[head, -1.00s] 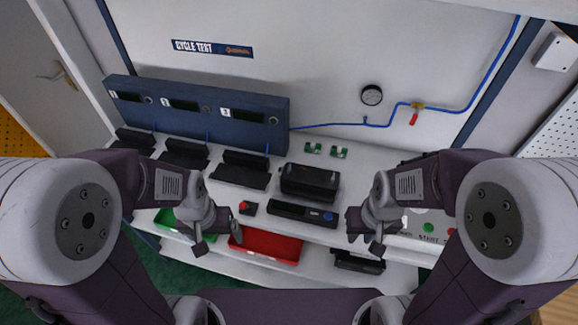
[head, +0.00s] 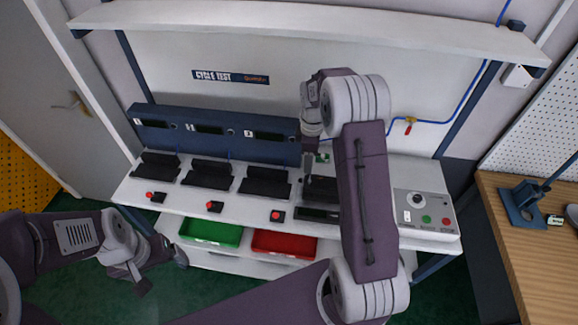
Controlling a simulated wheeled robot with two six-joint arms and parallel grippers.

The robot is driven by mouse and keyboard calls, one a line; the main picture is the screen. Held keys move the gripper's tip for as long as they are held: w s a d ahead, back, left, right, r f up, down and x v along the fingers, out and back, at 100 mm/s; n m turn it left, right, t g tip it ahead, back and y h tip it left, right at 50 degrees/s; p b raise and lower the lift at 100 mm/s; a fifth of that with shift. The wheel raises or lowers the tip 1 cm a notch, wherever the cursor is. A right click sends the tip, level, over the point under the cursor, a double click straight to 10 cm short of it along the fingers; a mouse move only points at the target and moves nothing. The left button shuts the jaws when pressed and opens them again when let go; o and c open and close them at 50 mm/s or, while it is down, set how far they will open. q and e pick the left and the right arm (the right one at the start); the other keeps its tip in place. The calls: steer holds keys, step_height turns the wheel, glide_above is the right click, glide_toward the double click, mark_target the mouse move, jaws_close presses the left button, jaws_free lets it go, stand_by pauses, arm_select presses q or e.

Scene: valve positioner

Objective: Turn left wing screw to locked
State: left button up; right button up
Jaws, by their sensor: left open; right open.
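The left wing screw cannot be made out in the head view. A black fixture (head: 322,188) stands on the white bench, right of the three black cradles, and is partly hidden by my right arm. My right gripper (head: 307,183) points down at the left part of this fixture. It is open, but whether it touches anything cannot be told. My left gripper (head: 162,271) is open and empty, low at the left, in front of the bench and away from the fixture.
Cradles (head: 209,174) with red buttons (head: 277,215) line the bench (head: 185,199) below a blue display panel (head: 170,117). Green (head: 211,233) and red (head: 284,243) trays sit below. A control box (head: 425,214) is at right. A shelf (head: 300,32) spans above.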

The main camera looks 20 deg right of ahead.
steer(key=d, duration=0.2)
steer(key=p, duration=0.1)
glide_above(310, 179)
steer(key=f, duration=0.5)
steer(key=shift+w+a, duration=0.1)
steer(key=shift+a, duration=0.2)
steer(key=f, duration=0.4)
steer(key=shift+d+p, duration=0.35)
steer(key=shift+d+f, duration=0.15)
steer(key=shift+a, duration=0.3)
steer(key=c, duration=0.8)
arm_select(q)
steer(key=shift+d+r, duration=0.25)
steer(key=shift+r, duration=0.25)
steer(key=shift+d+r, duration=0.2)
steer(key=shift+r, duration=0.3)
arm_select(e)
jaws_close()
